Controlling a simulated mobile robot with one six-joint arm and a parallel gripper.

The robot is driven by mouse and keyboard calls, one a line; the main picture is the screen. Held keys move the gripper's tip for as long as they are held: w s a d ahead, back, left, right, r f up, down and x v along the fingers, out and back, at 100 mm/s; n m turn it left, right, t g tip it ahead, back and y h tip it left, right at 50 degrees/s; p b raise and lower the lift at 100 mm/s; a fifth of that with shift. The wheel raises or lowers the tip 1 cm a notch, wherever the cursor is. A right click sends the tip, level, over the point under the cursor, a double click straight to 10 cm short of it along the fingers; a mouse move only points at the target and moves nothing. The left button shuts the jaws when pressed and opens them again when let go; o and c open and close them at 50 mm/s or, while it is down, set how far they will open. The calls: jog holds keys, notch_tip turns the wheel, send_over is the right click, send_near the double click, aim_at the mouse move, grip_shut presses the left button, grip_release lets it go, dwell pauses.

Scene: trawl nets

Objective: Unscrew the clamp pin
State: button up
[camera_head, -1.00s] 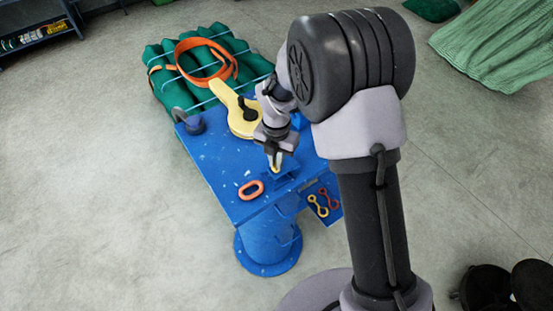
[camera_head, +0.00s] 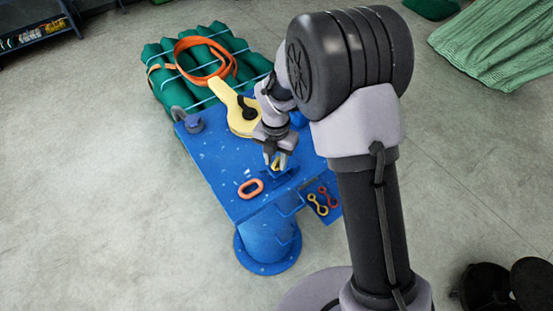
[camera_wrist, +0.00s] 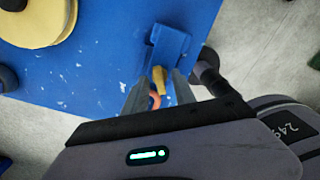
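The clamp pin seems to be the small yellow piece (camera_wrist: 158,78) at the near end of a blue clamp block (camera_wrist: 168,45) on the blue bench. My gripper (camera_wrist: 160,82) is open, its two fingers spread on either side of the yellow piece, with a visible gap on each side. In the head view my gripper (camera_head: 276,164) points down over the bench's front part, with a bit of yellow between its fingertips. The lower part of the pin and its thread are hidden.
An orange link (camera_head: 250,188) lies on the blue bench (camera_head: 225,180) to the left. A side tray holds yellow (camera_head: 318,205) and red (camera_head: 328,194) shackle-like pieces.

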aim_at(276, 161)
notch_tip(276, 161, up, 18)
jog(key=shift+f, duration=0.25)
jog(key=shift+w, duration=0.1)
